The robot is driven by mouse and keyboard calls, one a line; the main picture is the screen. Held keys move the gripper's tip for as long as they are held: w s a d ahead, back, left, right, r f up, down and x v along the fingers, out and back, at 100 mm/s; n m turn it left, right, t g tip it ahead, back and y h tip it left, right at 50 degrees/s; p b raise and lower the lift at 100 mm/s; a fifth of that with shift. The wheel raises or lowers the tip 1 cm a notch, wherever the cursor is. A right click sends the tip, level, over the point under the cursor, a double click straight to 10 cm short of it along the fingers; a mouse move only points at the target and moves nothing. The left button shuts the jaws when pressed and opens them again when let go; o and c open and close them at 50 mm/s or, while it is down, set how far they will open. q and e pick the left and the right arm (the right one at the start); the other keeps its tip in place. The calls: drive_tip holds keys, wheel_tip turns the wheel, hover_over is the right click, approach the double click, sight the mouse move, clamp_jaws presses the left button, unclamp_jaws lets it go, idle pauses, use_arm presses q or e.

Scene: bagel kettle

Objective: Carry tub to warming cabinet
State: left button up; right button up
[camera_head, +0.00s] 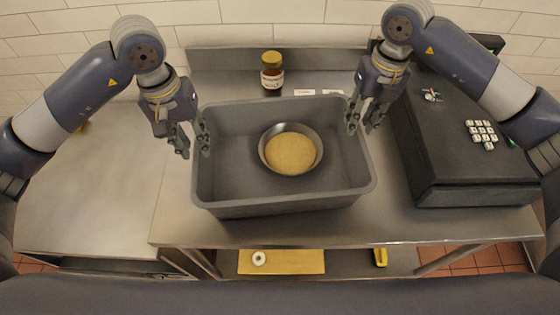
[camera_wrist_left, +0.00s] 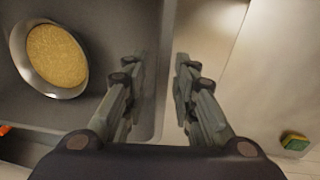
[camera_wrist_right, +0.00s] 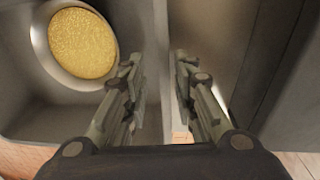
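The grey tub (camera_head: 285,207) stands on the metal table, with a metal bowl (camera_head: 265,162) of yellow grain inside it. My left gripper (camera_head: 192,150) is open at the tub's left wall. In the left wrist view the tub's rim (camera_wrist_left: 165,60) runs between its two fingers (camera_wrist_left: 155,90). My right gripper (camera_head: 362,127) is open at the tub's right wall. In the right wrist view the tub's wall (camera_wrist_right: 160,50) shows between its fingers (camera_wrist_right: 160,90). I cannot tell whether any finger touches the tub. No warming cabinet can be made out.
A jar with a gold lid (camera_head: 272,72) stands behind the tub. A black cash register (camera_head: 455,150) stands close on the right. A yellow board (camera_head: 285,262) with a white ring is on the shelf below.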

sight(214, 177)
use_arm(q)
drive_tip(key=shift+s+r, duration=0.1)
drive_tip(key=shift+s, duration=0.05)
use_arm(e)
drive_tip(key=shift+s, duration=0.15)
